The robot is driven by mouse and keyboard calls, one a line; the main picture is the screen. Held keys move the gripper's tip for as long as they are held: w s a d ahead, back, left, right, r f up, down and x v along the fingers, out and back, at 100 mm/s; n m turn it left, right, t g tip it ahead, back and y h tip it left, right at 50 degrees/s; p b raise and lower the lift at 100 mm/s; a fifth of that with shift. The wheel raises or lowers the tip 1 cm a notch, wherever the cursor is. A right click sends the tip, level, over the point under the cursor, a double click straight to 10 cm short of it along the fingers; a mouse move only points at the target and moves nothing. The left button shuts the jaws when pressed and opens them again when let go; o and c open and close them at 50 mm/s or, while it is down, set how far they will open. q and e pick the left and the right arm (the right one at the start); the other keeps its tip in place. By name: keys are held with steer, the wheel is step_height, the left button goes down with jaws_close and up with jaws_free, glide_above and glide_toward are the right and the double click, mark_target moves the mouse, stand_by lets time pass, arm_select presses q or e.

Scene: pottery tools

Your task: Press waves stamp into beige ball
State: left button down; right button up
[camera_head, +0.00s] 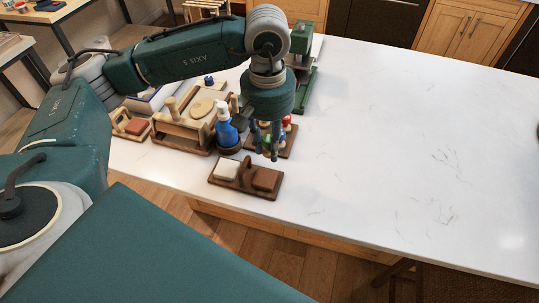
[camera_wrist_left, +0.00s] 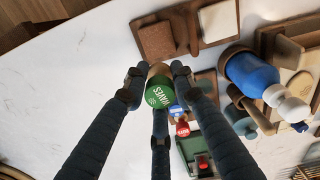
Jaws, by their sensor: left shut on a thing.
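My left gripper (camera_head: 267,152) hangs over the stamp rack on the white counter. In the left wrist view its fingers (camera_wrist_left: 157,85) are closed around the green waves stamp (camera_wrist_left: 160,93), whose top reads "WAVES". A tan part shows just beyond the stamp, between the fingertips. A brown tray (camera_head: 243,189) in front of the gripper holds a cream block (camera_head: 226,168) and a brown block (camera_head: 266,179). They also show in the left wrist view as a cream square (camera_wrist_left: 217,21) and a brown square (camera_wrist_left: 157,40). I cannot make out a beige ball. My right gripper is out of view.
Other stamps, one with a red top (camera_wrist_left: 182,129) and one blue (camera_wrist_left: 176,109), stand by the fingers. A blue bottle (camera_head: 226,128), a wooden tool caddy (camera_head: 183,131) and a green press-like device (camera_head: 302,75) are close by. The right side of the counter is clear.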

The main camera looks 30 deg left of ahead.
arm_select(q)
steer(key=w+a+n, duration=0.2)
steer(key=a, duration=0.1)
steer(key=w+a+f+n, duration=0.1)
steer(key=w+a+n, duration=0.1)
steer(key=w, duration=0.1)
steer(key=w+a+n, duration=0.3)
steer(key=shift+w+a+f+p, duration=0.15)
steer(key=shift+a+f+p, duration=0.15)
steer(key=shift+f, duration=0.1)
steer(key=shift+f+b, duration=0.55)
steer(key=shift+f, duration=0.3)
step_height(320, 180, down, 3)
steer(key=shift+r+b, duration=0.1)
steer(key=shift+b, duration=0.7)
steer(key=shift+f+b, duration=0.3)
steer(key=shift+f, duration=0.5)
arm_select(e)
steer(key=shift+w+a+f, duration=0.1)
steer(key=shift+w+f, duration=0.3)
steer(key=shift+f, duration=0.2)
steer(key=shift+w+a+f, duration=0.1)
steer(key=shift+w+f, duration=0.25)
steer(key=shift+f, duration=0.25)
arm_select(q)
steer(key=shift+f+b, duration=0.3)
steer(key=shift+b, duration=0.05)
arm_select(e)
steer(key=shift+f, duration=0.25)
